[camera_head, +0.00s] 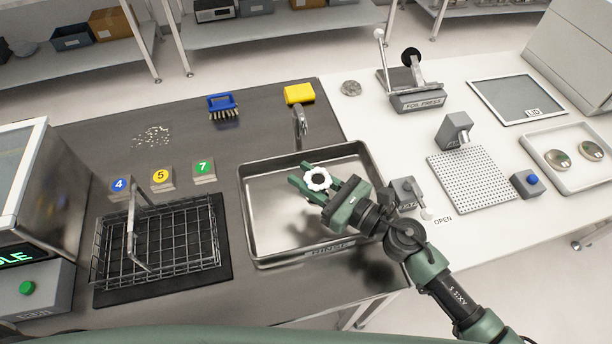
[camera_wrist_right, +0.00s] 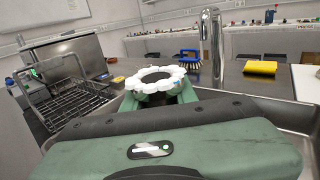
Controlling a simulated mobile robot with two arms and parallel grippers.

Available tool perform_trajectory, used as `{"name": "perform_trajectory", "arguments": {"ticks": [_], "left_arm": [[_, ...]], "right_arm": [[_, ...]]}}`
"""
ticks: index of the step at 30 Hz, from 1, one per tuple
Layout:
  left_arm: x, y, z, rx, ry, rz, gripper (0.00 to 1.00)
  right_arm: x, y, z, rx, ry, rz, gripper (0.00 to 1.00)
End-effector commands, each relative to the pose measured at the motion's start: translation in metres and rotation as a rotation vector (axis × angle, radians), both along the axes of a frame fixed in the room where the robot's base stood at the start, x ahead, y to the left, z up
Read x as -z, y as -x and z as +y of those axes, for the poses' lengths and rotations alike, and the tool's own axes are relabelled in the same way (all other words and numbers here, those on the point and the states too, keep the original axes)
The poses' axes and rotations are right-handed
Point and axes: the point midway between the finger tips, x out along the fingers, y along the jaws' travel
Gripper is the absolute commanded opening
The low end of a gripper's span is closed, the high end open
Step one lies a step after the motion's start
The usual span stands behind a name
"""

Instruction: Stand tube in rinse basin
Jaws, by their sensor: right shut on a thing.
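The tube (camera_head: 317,179) shows as a white scalloped ring with a dark opening, seen from above in the head view. My right gripper (camera_head: 316,186) is shut on it, over the rinse basin. The tube's ring also shows in the right wrist view (camera_wrist_right: 156,80), opening upward, between the green fingers; its lower part is hidden. The rinse basin (camera_head: 262,253) is a shallow rectangular steel sink with a RINSE label on its front. I cannot tell whether the tube touches the basin floor. My left gripper is not in view.
A tap (camera_head: 301,122) stands at the basin's back edge. A wire rack (camera_head: 160,250) sits on a dark mat to the left. A blue brush (camera_head: 222,105) and yellow sponge (camera_head: 299,94) lie behind. A grey valve block (camera_head: 403,192) is right of the basin.

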Motion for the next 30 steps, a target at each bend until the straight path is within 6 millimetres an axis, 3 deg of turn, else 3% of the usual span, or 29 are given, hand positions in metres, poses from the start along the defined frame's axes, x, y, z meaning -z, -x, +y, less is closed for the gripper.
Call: {"name": "perform_trajectory", "arguments": {"ticks": [14, 15, 16, 26, 30], "left_arm": [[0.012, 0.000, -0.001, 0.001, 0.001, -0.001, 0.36], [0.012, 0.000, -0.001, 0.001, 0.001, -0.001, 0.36], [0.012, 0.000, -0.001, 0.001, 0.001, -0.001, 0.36], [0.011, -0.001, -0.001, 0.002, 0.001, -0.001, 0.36], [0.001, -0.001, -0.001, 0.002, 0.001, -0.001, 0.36]], "right_arm": [[0.010, 0.000, 0.000, 0.000, -0.001, -0.002, 0.00], [0.011, 0.000, 0.000, 0.000, 0.000, 0.000, 0.39], [0.011, 0.000, 0.000, 0.000, 0.000, 0.000, 0.47], [0.010, 0.000, 0.000, 0.000, 0.000, 0.000, 0.49], [0.001, 0.000, 0.000, 0.000, 0.000, 0.000, 0.49]]}}
